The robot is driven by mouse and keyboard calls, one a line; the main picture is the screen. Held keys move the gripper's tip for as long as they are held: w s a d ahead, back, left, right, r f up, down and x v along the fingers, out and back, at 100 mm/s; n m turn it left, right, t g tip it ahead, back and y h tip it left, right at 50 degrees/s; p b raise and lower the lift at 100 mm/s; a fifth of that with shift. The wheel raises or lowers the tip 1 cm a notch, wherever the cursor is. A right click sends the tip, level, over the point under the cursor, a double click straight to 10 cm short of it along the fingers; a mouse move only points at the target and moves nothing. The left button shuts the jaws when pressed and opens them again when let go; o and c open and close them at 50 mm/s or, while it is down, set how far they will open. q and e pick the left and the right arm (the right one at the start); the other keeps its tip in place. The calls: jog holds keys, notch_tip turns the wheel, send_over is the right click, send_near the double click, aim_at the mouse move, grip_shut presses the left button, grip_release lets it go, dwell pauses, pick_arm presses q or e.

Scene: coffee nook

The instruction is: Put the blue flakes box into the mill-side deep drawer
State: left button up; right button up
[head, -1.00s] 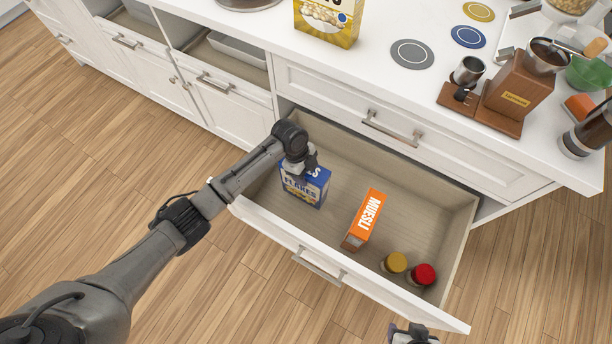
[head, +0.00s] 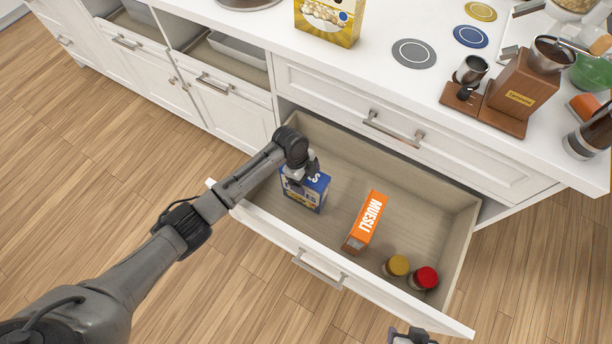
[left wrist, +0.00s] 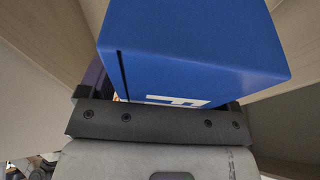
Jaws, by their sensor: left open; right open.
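The blue flakes box (head: 310,194) stands upright inside the open deep drawer (head: 345,185), towards its left end. My left gripper (head: 302,176) is down in the drawer at the top of the box, with its jaws open. In the left wrist view the blue box (left wrist: 195,50) fills the space directly in front of the gripper (left wrist: 160,105). The fingertips are mostly hidden by the box. My right gripper (head: 410,336) shows only partly at the bottom edge of the head view, away from the drawer's contents.
An orange muesli box (head: 366,222), a yellow-lidded jar (head: 396,266) and a red-lidded jar (head: 424,278) are in the same drawer. The coffee mill (head: 515,92) and a yellow box (head: 328,22) stand on the counter above. Bare drawer floor lies between the two boxes.

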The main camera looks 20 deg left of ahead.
pick_arm(q)
jog(key=p+v, duration=0.4)
jog(key=v, duration=0.8)
jog(key=shift+r+p, duration=0.15)
jog(key=shift+p, duration=0.25)
